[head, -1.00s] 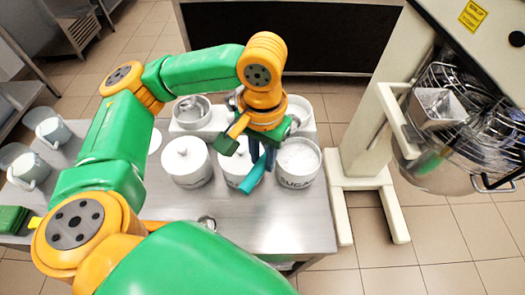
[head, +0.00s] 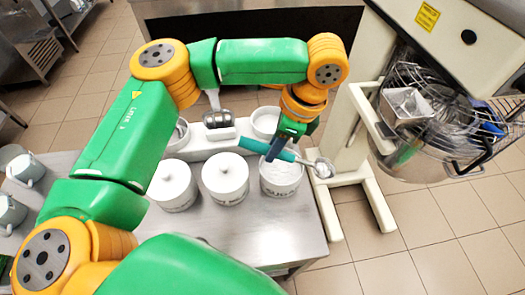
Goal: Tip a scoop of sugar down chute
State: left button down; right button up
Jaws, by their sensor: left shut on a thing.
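My left gripper (head: 284,144) is shut on the teal handle of a scoop (head: 252,146). It holds the scoop above the sugar canister (head: 281,191), an open white tub with white sugar inside. The scoop's metal bowl (head: 323,169) points right, past the canister's rim and the table's edge. Whether sugar lies in the bowl is too small to tell for sure. The metal chute (head: 408,104), an open square funnel, sits on the wire guard of the mixer, right of the scoop and apart from it. My right gripper is not in view.
The mixer's pale column (head: 352,120) stands right of the steel table (head: 240,230), whose front is clear.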

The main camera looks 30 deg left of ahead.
pick_arm(q)
jog(key=w+d+r+m+t+h+p, duration=0.2)
jog(key=w+r+m+t+h, duration=0.2)
jog(key=m, duration=0.9)
jog(key=w+d+r+m+t+h+p, duration=0.1)
jog(key=w+d+r+m+t+h, duration=0.25)
jog(key=m, duration=0.95)
notch_tip(320, 180, down, 9)
jog(key=s+a+t+b, duration=0.1)
jog(key=s+a+b, duration=0.15)
jog(key=b, duration=1.05)
jog(key=w+d+r+g+y+p, duration=0.2)
jog(key=w+g+p, duration=0.3)
jog(key=p, duration=1.5)
jog(key=shift+w+d+r+g+y, duration=0.25)
jog(key=shift+r+g+y, duration=0.25)
jog(key=shift+y, duration=0.25)
